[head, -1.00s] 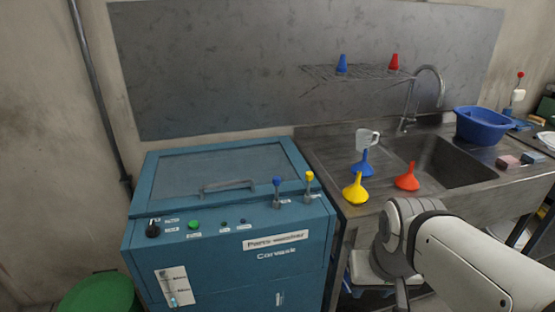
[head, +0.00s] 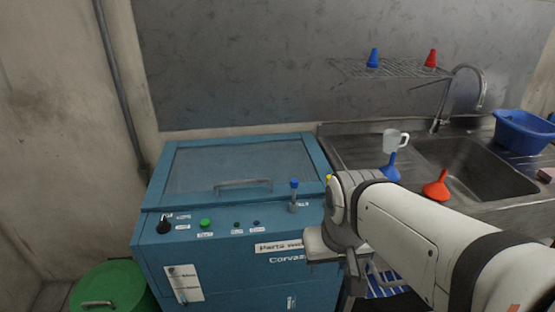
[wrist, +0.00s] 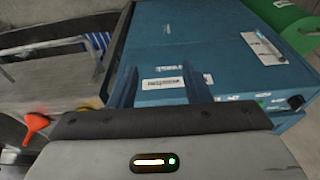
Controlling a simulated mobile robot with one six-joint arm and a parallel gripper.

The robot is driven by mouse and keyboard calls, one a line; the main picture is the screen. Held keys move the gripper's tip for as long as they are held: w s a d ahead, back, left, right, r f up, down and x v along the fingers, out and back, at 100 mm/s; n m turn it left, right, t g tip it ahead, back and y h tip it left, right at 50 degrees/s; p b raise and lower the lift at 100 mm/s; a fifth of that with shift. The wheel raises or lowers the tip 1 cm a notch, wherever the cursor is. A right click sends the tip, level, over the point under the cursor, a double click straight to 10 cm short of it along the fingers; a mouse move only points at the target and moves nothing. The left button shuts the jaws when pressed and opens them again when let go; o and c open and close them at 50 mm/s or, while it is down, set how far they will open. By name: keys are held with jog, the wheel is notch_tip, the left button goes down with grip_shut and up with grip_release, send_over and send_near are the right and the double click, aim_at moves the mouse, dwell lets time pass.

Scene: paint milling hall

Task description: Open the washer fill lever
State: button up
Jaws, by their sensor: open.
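The blue parts washer (head: 236,222) stands left of the sink, with its lid shut. A lever with a blue knob (head: 294,187) stands upright at the right of its top panel. The yellow knob (head: 328,178) of a second lever just shows beside my arm, which hides the rest. The lever labels are too small to read. My gripper (wrist: 160,72) is open and empty in the wrist view. Its two fingers lie over the washer's front face (wrist: 205,50), and no lever shows between them. In the head view my wrist is in front of the washer's right front corner.
The panel also has a black knob (head: 163,227) and a green button (head: 205,223). A blue funnel (head: 390,170), a red funnel (head: 435,189) and a clear jug (head: 394,140) are by the sink (head: 470,165). A green bin (head: 108,290) stands at front left.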

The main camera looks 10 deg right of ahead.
jog(key=w+a+r+m+p, duration=0.1)
jog(key=w+r+p, duration=0.1)
jog(key=w+r, duration=0.15)
jog(key=m+g+p, duration=0.3)
jog(key=m+p, duration=0.6)
jog(key=m, duration=0.1)
send_over(294, 190)
jog(key=shift+d+f, duration=0.1)
jog(key=shift+f, duration=0.15)
jog(key=shift+w+f, duration=0.25)
jog(key=shift+w, duration=0.05)
jog(key=shift+f, duration=0.35)
notch_tip(294, 190, down, 7)
jog(key=shift+f+p, duration=0.1)
jog(key=shift+p, duration=0.85)
grip_shut()
